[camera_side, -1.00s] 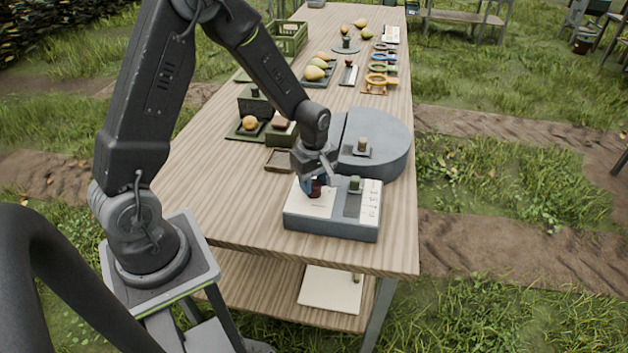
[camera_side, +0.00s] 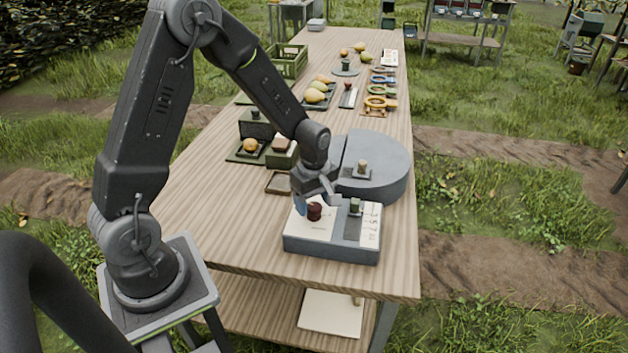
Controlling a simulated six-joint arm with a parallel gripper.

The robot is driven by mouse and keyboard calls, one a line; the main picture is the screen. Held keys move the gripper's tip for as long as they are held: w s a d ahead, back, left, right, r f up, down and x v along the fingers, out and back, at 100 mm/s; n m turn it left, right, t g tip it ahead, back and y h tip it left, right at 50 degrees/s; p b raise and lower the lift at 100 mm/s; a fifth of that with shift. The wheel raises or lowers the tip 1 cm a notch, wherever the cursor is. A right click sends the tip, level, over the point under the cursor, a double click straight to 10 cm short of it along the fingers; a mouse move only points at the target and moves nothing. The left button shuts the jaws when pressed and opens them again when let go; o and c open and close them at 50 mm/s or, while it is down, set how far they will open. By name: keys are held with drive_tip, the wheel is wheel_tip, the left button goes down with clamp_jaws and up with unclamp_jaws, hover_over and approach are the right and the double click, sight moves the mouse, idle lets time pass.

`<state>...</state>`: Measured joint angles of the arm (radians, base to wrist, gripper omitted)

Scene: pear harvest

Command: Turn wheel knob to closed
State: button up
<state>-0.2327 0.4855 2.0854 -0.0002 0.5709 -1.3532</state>
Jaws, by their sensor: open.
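A grey control box (camera_side: 330,245) with a white top sits near the front of the table. A dark red knob (camera_side: 314,211) stands on the left part of its top, beside fine markings too small to read. A dark green knob (camera_side: 355,205) stands on a dark strip at the right, next to a white scale with numbers. My gripper (camera_side: 317,203) is open, pointing down over the left part of the box. Its fingers are on either side of the red knob, close to it; I cannot tell whether they touch. I cannot read the knob's setting.
A grey round drum (camera_side: 383,170) with a tan knob (camera_side: 362,166) stands just behind the box. A small tray (camera_side: 279,183) and a green box (camera_side: 282,153) lie to the left. Pears (camera_side: 315,95) and rings (camera_side: 376,102) are farther back. The table's front left is clear.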

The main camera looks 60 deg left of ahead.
sight(314, 206)
wheel_tip(314, 206, up, 13)
idle(0.3)
drive_tip(key=shift+f, duration=0.1)
drive_tip(key=s+d+r+m+t, duration=0.2)
drive_tip(key=s+d+r+m, duration=0.2)
drive_tip(key=s+m, duration=0.4)
drive_tip(key=s+d+r+m+t, duration=0.3)
drive_tip(key=s+r+m, duration=0.3)
drive_tip(key=s+m, duration=0.3)
drive_tip(key=shift+d+m+t, duration=0.3)
drive_tip(key=shift+d+m, duration=0.3)
drive_tip(key=shift+d, duration=0.25)
drive_tip(key=shift+w, duration=0.1)
